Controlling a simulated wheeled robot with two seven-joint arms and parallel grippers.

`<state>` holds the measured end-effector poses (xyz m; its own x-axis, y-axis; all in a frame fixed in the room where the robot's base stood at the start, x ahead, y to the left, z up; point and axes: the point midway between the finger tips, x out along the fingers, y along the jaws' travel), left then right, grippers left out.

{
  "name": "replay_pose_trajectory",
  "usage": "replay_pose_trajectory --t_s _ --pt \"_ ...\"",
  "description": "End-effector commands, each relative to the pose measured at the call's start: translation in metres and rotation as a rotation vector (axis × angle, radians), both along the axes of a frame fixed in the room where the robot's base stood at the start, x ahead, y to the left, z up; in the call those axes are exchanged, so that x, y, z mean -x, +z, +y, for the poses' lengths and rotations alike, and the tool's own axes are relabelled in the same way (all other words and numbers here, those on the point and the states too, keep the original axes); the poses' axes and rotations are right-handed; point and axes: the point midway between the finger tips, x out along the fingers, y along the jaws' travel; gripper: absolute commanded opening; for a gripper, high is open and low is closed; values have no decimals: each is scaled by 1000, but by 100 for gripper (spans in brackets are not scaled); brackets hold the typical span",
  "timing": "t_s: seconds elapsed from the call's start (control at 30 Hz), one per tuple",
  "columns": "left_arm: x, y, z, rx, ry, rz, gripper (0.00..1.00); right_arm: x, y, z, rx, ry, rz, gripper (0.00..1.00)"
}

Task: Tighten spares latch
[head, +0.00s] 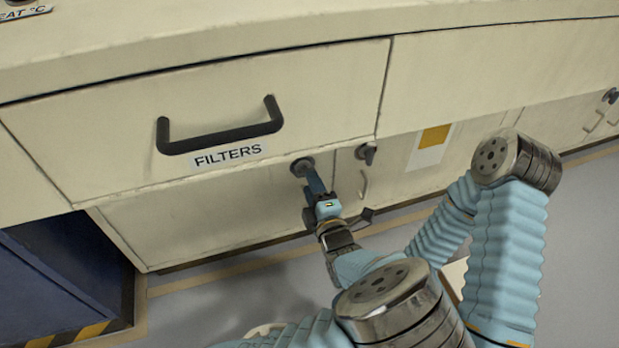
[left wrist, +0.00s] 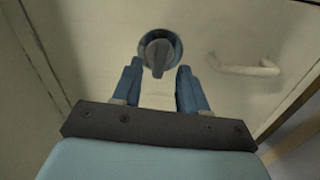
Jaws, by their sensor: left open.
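A round latch (head: 302,167) with a dark knob sits on the cabinet front below the FILTERS drawer. My left gripper (head: 316,185) is open in front of it, its blue fingers pointing up at it. In the left wrist view the latch (left wrist: 158,53) has a grey grip bar standing nearly upright in a round blue-grey ring. The open fingertips (left wrist: 157,72) are on either side just below it, and no contact is clear. A second latch (head: 366,153) is to the right on the cabinet. No label reading spares is legible. My right gripper is not in view.
The FILTERS drawer (head: 250,95) with its black handle (head: 220,135) is shut above. A pale handle (left wrist: 243,66) is right of the latch. Grey floor (head: 220,300) is open below.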

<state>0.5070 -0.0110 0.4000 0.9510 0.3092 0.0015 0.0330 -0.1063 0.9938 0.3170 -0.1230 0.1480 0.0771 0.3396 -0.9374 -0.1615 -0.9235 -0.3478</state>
Motion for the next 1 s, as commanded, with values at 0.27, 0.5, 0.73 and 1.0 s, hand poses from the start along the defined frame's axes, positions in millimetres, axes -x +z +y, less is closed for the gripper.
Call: replay_pose_trajectory --t_s 0.27,0.5,0.73,1.0 --pt "-25 -1 8 0 0 2 43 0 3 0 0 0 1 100" --pt "-26 -1 8 -1 -1 1 43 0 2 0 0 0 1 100" --pt "-25 -1 8 1 0 2 10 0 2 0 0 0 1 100" --pt "-25 -1 8 -2 0 3 0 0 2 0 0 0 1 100"
